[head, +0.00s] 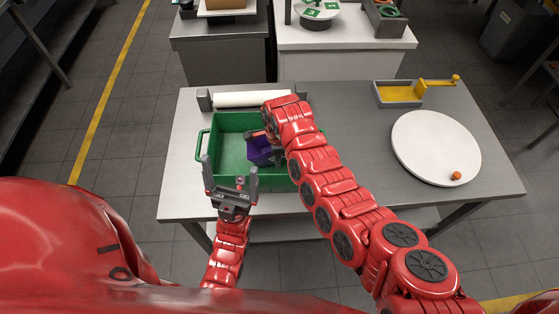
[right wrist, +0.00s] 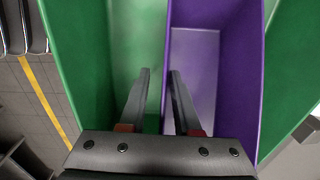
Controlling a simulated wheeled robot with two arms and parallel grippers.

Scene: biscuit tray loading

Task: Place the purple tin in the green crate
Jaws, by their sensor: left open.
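The green crate (head: 229,126) stands on the grey table, its open top facing up. The purple tin (head: 262,155) is inside the crate's outline on its right side, partly hidden by my right arm. In the right wrist view the open tin (right wrist: 238,60) lies between the green walls of the crate (right wrist: 85,60). My right gripper (right wrist: 159,72) straddles the tin's near side wall, one finger inside the tin and one outside, with a gap showing beside the wall. My left gripper (head: 231,168) is open and empty at the crate's front left edge.
A white roll (head: 250,99) lies behind the crate. A white round board (head: 425,140) with a small orange ball (head: 456,175) is at the right. A yellow-filled tray (head: 398,93) with a crank sits at the back right.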

